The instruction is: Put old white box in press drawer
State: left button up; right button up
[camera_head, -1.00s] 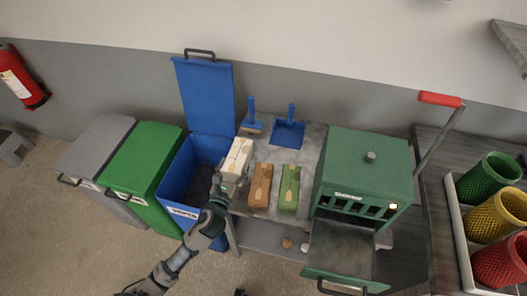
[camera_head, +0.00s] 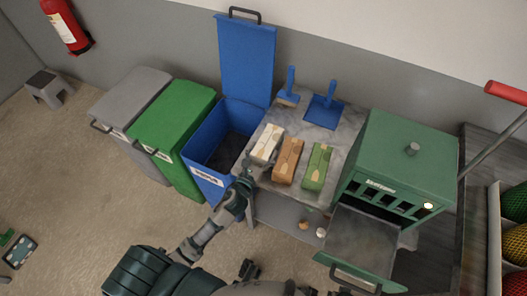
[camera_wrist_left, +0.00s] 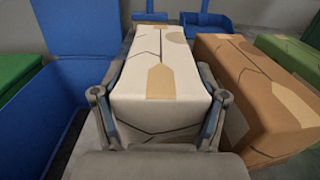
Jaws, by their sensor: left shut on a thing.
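The old white box (camera_head: 267,143) is cream with tan tape and dark crack-like lines. It is at the left end of the grey table, beside the brown box. My left gripper (camera_head: 246,170) is shut on its near end; in the left wrist view the fingers (camera_wrist_left: 160,120) press both sides of the white box (camera_wrist_left: 158,65). I cannot tell whether the box touches the table. The green press (camera_head: 405,165) stands at the right of the table. Its drawer (camera_head: 362,240) is pulled out toward me and looks empty. My right gripper is not clearly visible.
A brown box (camera_head: 288,160) and a green box (camera_head: 318,167) lie between the white box and the press. An open blue bin (camera_head: 205,175) is left of the table. A blue brush (camera_head: 290,85) and dustpan (camera_head: 324,112) lie behind.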

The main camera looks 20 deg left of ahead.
pick_arm(q)
jog(key=o, duration=0.9)
jog(key=shift+a, duration=0.1)
